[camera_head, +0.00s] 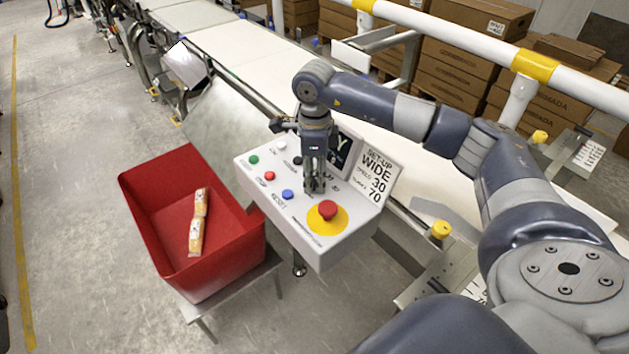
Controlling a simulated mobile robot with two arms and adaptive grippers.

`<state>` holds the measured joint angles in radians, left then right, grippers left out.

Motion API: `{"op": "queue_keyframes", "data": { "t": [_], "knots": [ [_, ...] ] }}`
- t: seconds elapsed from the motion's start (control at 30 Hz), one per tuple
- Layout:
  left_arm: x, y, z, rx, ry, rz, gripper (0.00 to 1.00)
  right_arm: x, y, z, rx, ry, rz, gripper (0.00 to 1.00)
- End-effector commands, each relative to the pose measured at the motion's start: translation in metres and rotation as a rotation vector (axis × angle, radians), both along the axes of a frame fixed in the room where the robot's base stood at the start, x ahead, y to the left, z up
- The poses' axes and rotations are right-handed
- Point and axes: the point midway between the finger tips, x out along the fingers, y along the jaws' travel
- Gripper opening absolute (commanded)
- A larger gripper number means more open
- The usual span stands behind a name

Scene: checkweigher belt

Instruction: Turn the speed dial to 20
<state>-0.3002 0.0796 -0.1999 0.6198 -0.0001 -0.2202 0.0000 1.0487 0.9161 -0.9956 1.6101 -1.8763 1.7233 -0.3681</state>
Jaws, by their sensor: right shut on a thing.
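The white control panel (262,186) stands beside the belt, with its sloped top facing up. My right gripper (314,188) points straight down onto the panel top, left of the red emergency button. Its fingers are shut on the speed dial, which they almost wholly hide. I cannot read the dial's setting; small scale marks show only partly around the fingers. My left gripper is not in view.
A red mushroom button (327,209) on a yellow disc sits close to the gripper. Green (254,160), red (270,176) and blue (288,194) buttons lie to its left. A set-up card (377,177) reads WIDE, 30, 70. A red bin (150,200) holds packs.

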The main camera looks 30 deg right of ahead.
Motion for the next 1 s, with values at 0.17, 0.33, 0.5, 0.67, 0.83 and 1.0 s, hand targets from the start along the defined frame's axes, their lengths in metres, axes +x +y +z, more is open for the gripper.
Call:
{"op": "queue_keyframes", "data": {
  "t": [0.17,0.33,0.5,0.67,0.83,1.0],
  "knots": [
    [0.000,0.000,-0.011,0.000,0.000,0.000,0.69,0.001,-0.001,0.000,-0.001,-0.004,0.131,0.03],
    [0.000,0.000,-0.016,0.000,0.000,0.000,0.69,0.001,-0.001,0.000,-0.002,-0.003,0.227,0.03],
    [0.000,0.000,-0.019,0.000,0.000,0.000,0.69,0.001,-0.001,0.001,-0.001,-0.004,0.287,0.03],
    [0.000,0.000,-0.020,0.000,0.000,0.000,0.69,0.001,-0.001,0.002,-0.001,-0.004,0.315,0.03],
    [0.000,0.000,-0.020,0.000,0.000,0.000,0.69,0.001,-0.001,0.002,-0.002,-0.005,0.323,0.03],
    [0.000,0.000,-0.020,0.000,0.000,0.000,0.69,0.001,-0.001,0.002,-0.002,-0.005,0.322,0.03]
  ]
}}
